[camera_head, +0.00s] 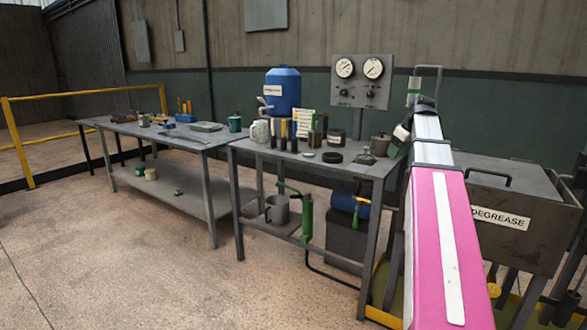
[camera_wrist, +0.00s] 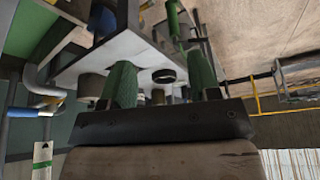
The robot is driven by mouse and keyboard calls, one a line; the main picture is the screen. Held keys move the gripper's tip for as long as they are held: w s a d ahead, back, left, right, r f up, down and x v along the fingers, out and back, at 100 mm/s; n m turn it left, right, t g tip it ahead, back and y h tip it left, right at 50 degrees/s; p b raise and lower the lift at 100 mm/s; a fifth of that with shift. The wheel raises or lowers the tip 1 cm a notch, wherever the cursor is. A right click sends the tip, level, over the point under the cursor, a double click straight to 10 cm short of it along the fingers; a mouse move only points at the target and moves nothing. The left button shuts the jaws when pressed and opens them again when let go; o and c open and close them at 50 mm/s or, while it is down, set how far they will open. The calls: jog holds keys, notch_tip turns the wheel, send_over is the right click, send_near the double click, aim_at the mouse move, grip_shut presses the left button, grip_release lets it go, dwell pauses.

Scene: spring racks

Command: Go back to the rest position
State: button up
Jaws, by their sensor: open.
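My gripper (camera_wrist: 162,80) shows in the wrist view as two green fingers standing wide apart on a dark bar. Nothing is held between them. A round black-rimmed item and part of the workbench (camera_wrist: 75,68) show in the gap, beyond the fingertips. The wrist view is turned over, with the floor at the top. In the head view my pink and white arm reaches up and away at the right, beside the near workbench (camera_head: 236,153). The gripper end is small there and partly hidden by the arm.
The near bench holds a blue water container (camera_head: 284,90), a lidded pot (camera_head: 380,145) and several small items. A gauge panel (camera_head: 360,82) stands behind. A grey degrease tank (camera_head: 505,205) is close on the right. The floor at left (camera_head: 120,260) is clear.

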jog(key=s+a+f+m+g, duration=0.15)
jog(key=a+f, duration=0.35)
jog(key=f, duration=0.7)
jog(key=s+a+f+m, duration=0.25)
jog(key=a+f, duration=0.25)
jog(key=f, duration=0.7)
jog(key=s+a+f+m+g+h, duration=0.1)
jog(key=s+a+f, duration=0.3)
jog(key=s+f, duration=0.3)
jog(key=s+a+f+m+g+h, duration=0.1)
jog(key=s+a+f, duration=0.3)
jog(key=f, duration=0.9)
jog(key=s, duration=0.3)
jog(key=shift+f+m, duration=0.3)
jog(key=shift+f, duration=0.05)
